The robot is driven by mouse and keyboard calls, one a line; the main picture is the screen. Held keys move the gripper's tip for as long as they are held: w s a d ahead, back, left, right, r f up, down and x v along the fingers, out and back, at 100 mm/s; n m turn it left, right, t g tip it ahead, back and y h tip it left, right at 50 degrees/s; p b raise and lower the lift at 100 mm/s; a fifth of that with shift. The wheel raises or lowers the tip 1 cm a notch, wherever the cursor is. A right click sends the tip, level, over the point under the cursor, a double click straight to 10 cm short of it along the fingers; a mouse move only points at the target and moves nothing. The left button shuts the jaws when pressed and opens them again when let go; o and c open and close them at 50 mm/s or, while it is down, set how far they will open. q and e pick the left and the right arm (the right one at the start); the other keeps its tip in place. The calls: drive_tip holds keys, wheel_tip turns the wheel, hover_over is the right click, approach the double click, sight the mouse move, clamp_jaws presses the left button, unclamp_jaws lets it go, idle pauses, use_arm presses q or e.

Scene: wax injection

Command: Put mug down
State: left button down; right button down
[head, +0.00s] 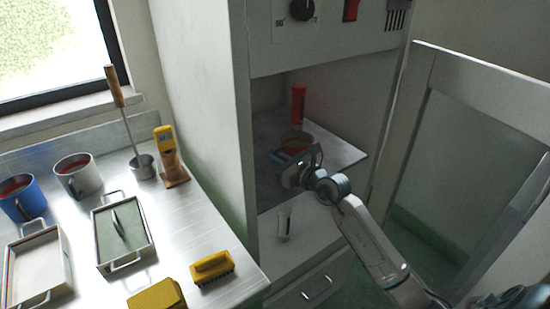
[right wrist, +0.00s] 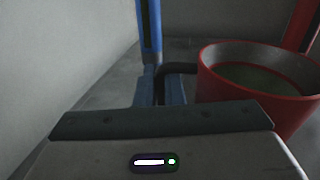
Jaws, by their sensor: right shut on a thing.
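The red mug (head: 296,140) is inside the open cabinet, upright, over the inner shelf (head: 343,150). In the right wrist view the red mug (right wrist: 245,100) is at the right, with its dark handle (right wrist: 180,67) toward my fingers. My right gripper (head: 280,158) reaches into the cabinet from the right and is shut on the mug's handle; its blue fingers also show in the right wrist view (right wrist: 160,92). I cannot tell whether the mug's base touches the shelf. My left gripper is not in view.
A red bottle (head: 298,105) stands just behind the mug. A small pale tube (head: 284,222) stands on the ledge below. The cabinet door (head: 475,120) is open at right. The left bench holds blue (head: 33,203) and grey (head: 87,181) mugs, trays and a yellow brush (head: 212,266).

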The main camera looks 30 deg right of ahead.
drive_tip(key=c, duration=1.9)
unclamp_jaws()
drive_tip(key=shift+f, duration=0.1)
drive_tip(key=o, duration=0.4)
drive_tip(key=shift+c, duration=0.2)
